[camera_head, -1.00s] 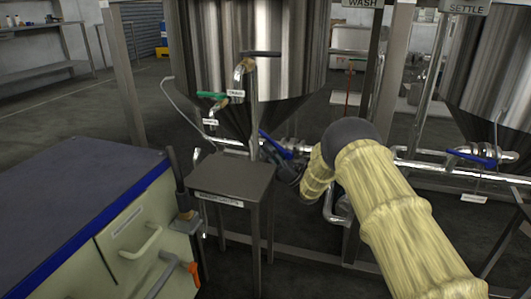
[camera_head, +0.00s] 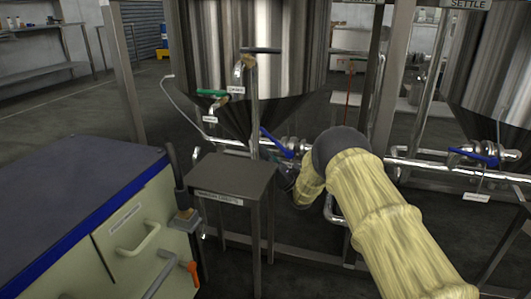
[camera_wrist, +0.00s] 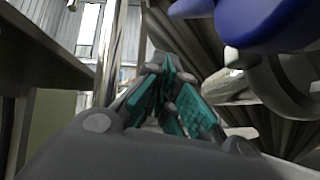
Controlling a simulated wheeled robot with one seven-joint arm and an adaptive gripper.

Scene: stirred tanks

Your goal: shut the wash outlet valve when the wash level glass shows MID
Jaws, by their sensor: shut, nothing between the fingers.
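The wash tank (camera_head: 255,75) is the steel vessel at top centre in the head view. The wash outlet valve's blue handle (camera_head: 276,143) slants down to the right on the pipe below the tank. It also looms at the top right of the wrist view (camera_wrist: 270,25). My gripper (camera_wrist: 172,80) is shut and empty, its teal-padded fingers below and left of the handle, apart from it. In the head view my forearm partly hides my gripper (camera_head: 283,174). I cannot make out a wash level glass or its reading.
A small stand (camera_head: 232,175) is just left of my gripper. A blue-topped cabinet (camera_head: 75,190) fills the lower left. The settle tank's blue valve handle (camera_head: 472,153) is at right. A green lever (camera_head: 211,93) and pipes crowd the wash tank's front.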

